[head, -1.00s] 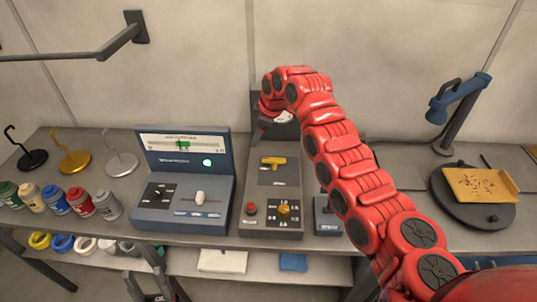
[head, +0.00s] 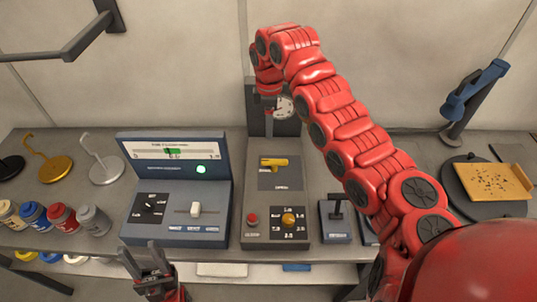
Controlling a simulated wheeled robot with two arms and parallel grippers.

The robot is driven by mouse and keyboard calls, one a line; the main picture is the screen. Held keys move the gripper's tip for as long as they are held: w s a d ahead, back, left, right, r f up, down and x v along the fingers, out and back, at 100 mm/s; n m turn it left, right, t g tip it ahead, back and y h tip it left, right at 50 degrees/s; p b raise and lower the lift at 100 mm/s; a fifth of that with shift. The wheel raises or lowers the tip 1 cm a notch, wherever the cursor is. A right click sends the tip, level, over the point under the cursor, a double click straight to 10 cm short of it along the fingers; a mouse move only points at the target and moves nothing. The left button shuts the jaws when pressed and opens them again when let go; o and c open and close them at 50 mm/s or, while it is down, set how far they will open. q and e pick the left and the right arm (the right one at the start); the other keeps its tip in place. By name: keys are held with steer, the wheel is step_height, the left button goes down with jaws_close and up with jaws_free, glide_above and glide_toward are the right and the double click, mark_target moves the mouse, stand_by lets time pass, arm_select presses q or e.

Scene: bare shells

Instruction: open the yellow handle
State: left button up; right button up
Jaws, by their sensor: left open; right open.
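The yellow handle (head: 273,162) lies sideways on a dark plate on top of the grey control box in the middle of the bench. My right gripper (head: 267,103) is above and behind the handle, in front of the dark upright panel and beside its round gauge. It is apart from the handle and open; its fingers are small and hard to make out against the panel. My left gripper (head: 142,262) is open and empty at the bottom, in front of the bench edge, well away from the handle.
The grey box (head: 252,190) also bears a red button (head: 252,219) and a yellow knob (head: 289,219). A blue console (head: 172,212) stands left, a small lever box (head: 335,222) right. Cans and hooks stand far left; a turntable with a yellow board (head: 496,183) stands right.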

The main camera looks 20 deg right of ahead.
mark_target(269, 160)
step_height(269, 160, down, 15)
steer(key=p, duration=0.6)
steer(key=shift+w+r, duration=0.1)
steer(key=shift+r, duration=0.05)
steer(key=shift+f, duration=0.3)
jaws_close()
